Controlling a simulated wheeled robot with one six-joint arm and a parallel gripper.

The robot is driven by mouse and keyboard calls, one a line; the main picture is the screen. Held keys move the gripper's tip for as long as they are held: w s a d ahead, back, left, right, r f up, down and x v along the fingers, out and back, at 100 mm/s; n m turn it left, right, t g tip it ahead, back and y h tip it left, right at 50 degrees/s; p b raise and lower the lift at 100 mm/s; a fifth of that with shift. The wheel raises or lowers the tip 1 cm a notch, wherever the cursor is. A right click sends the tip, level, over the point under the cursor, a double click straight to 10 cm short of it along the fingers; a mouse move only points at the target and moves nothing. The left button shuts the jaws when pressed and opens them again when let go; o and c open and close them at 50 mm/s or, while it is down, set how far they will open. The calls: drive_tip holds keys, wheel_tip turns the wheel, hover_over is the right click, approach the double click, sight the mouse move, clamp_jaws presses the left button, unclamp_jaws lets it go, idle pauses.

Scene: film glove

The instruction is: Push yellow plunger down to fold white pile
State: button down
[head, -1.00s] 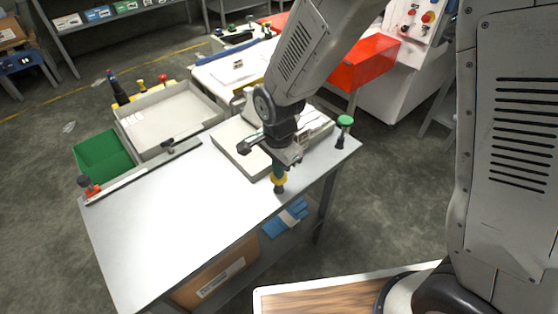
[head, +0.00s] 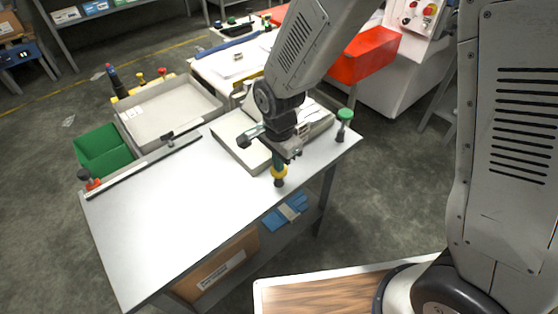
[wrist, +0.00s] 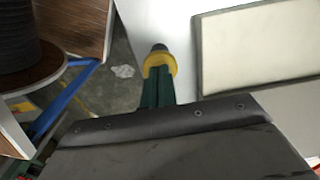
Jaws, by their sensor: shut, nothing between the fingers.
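My gripper (head: 278,163) hangs over the table's front right part, pointing down, with its dark green fingers shut and empty. In the wrist view the fingers (wrist: 158,88) lie side by side. A yellow ring (wrist: 159,60) with a dark end sits at their tips; it also shows in the head view (head: 279,172) near the table's front edge. I cannot tell whether this is the yellow plunger.
A green-capped post (head: 345,116) stands at the table's right corner. The white tabletop (head: 180,215) is clear at front left.

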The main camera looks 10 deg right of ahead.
drive_tip(key=shift+s+d+f, duration=0.1)
drive_tip(key=shift+s+f, duration=0.2)
drive_tip(key=shift+w+r, duration=0.2)
drive_tip(key=shift+r, duration=0.35)
wheel_tip(320, 180, up, 14)
drive_tip(key=shift+f, duration=0.2)
idle(0.3)
drive_tip(key=s+d+r+n, duration=0.5)
drive_tip(key=s+d, duration=0.4)
drive_tip(key=d, duration=0.1)
drive_tip(key=s+d+r+n+t, duration=0.1)
drive_tip(key=s+d+r+n, duration=0.4)
drive_tip(key=s+d, duration=0.5)
drive_tip(key=shift+s+d+r+n, duration=0.15)
drive_tip(key=shift+r+n, duration=0.1)
drive_tip(key=shift+n, duration=0.35)
